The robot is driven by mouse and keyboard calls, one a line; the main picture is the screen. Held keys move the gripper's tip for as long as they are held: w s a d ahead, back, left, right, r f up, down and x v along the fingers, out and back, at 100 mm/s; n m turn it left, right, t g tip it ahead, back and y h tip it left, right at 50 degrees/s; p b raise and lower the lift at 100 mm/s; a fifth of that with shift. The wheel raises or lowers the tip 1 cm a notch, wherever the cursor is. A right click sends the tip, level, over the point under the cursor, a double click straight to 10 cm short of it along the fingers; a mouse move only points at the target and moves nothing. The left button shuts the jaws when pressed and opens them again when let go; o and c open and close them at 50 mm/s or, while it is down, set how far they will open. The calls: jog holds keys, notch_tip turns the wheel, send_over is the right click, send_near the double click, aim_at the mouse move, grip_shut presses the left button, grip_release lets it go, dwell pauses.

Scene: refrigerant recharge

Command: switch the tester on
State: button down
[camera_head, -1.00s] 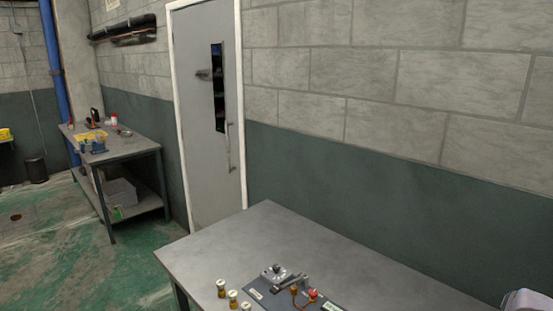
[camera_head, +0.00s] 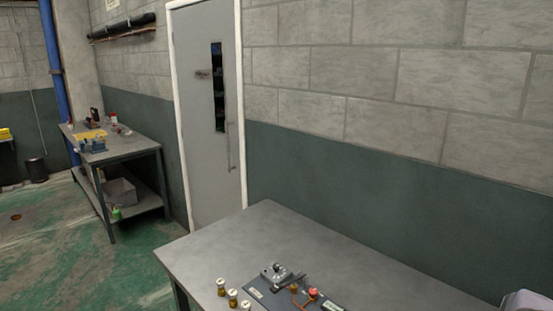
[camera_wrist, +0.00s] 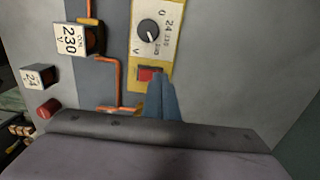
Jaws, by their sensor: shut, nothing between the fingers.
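Orange wires (camera_wrist: 118,62) run beside the tester. A block marked 230 V (camera_wrist: 68,39), a block marked 24 (camera_wrist: 38,75) and a red button (camera_wrist: 46,109) are to its left. Several small jars (camera_head: 232,296) stand on the table (camera_head: 230,235), whose back is clear.

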jog(key=shift+r, duration=0.15)
jog(key=shift+r+p, duration=2.2)
jog(key=shift+r, duration=0.7)
jog(key=shift+w+a, duration=0.1)
jog(key=shift+a, duration=0.1)
jog(key=a+r+n, duration=0.3)
jog(key=a+n, duration=0.4)
jog(key=a, duration=0.4)
jog(key=a+r+n, duration=0.4)
jog(key=a+n, duration=0.2)
jog(key=a, duration=0.4)
jog(key=s+a+n, duration=1.3)
jog(key=a+n, duration=0.1)
jog(key=a, duration=0.1)
jog(key=shift+s, duration=0.3)
